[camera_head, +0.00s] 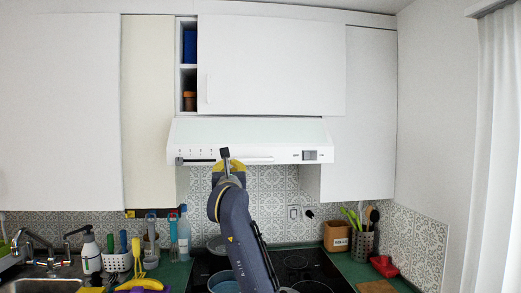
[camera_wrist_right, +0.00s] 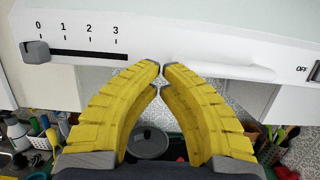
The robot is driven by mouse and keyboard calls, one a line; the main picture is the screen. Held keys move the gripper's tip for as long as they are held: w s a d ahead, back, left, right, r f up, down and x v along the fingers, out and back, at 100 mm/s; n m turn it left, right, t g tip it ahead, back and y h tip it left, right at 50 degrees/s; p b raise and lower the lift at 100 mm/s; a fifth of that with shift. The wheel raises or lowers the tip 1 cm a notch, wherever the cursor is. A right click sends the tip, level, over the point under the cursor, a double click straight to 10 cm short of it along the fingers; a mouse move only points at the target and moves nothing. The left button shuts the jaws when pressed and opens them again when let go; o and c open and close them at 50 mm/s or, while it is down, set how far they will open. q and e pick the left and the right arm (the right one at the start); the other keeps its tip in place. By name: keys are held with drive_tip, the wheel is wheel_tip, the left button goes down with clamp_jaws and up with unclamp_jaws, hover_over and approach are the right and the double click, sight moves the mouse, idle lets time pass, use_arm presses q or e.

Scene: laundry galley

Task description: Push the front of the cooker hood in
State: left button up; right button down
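The white cooker hood (camera_head: 250,131) hangs under the wall cabinets, above the hob. Its front strip (camera_head: 285,156) has a slider at the left, a long raised grip in the middle and a dark switch at the right. In the right wrist view the front (camera_wrist_right: 215,52) shows the slider scale 0 to 3 and the grip. My right gripper (camera_head: 224,155) is raised at the front, left of its middle. Its yellow fingers (camera_wrist_right: 161,68) are shut with nothing between them, tips at the strip's lower part beside the grip's left end. I cannot tell whether they touch. My left gripper is not in view.
Below are the dark hob (camera_head: 300,262) with pots, and the green worktop. Bottles and utensil holders (camera_head: 117,262) stand at the left, a utensil pot (camera_head: 362,243) at the right. Cabinets (camera_head: 270,65) close in above and beside the hood. The space before the hood is otherwise free.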

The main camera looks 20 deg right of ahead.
drive_tip(key=shift+w+d, duration=0.1)
drive_tip(key=shift+w, duration=0.05)
drive_tip(key=s+a, duration=0.2)
drive_tip(key=s, duration=0.4)
idle(1.8)
drive_tip(key=shift+d, duration=0.1)
